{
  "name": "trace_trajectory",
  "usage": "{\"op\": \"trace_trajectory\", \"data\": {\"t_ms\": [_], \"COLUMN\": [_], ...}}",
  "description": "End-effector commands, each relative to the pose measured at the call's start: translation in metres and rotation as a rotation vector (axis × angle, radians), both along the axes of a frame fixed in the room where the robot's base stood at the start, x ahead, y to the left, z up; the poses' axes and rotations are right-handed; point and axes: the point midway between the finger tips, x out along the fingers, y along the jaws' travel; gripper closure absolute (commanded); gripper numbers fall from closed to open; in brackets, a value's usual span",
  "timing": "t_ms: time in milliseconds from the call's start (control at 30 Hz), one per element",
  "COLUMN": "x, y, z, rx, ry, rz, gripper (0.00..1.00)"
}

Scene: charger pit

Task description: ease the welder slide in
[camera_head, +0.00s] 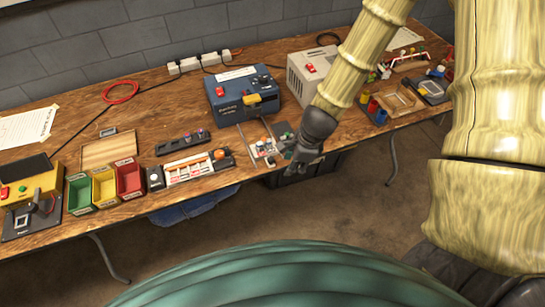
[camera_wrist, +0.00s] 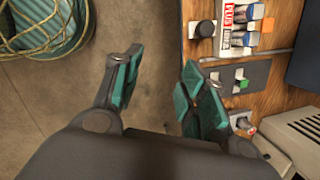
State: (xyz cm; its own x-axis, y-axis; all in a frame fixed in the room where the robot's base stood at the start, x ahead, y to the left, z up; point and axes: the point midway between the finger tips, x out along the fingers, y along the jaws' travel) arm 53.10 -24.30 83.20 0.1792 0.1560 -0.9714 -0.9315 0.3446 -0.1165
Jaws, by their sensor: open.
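The blue welder box (camera_head: 240,95) stands on the bench in the head view, with a yellow part on its front. In front of it, a grey slide plate (camera_head: 262,150) lies between thin rails and sticks out toward the bench edge. A grey panel with a green block (camera_wrist: 243,82) shows in the wrist view; I cannot tell whether it is the slide. My gripper (camera_head: 290,162) is open and empty at the front edge of the bench, right beside the slide. In the wrist view its fingers (camera_wrist: 160,75) are apart over the floor. My gripper partly hides the slide's right side.
A beige machine (camera_head: 310,75) stands right of the welder. A button strip and battery row (camera_head: 195,168) lie left of the slide, with green, yellow and red bins (camera_head: 103,187) further left. The floor (camera_head: 350,205) before the bench is clear.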

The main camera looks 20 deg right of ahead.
Motion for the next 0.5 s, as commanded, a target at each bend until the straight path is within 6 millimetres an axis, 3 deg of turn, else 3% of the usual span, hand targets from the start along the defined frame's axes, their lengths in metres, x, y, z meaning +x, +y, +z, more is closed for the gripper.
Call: {"op": "trace_trajectory", "data": {"t_ms": [500], "x": [0.042], "y": [0.011], "z": [0.055], "rx": [0.202], "ry": [0.0], "rz": [-0.358], "gripper": [0.58]}}
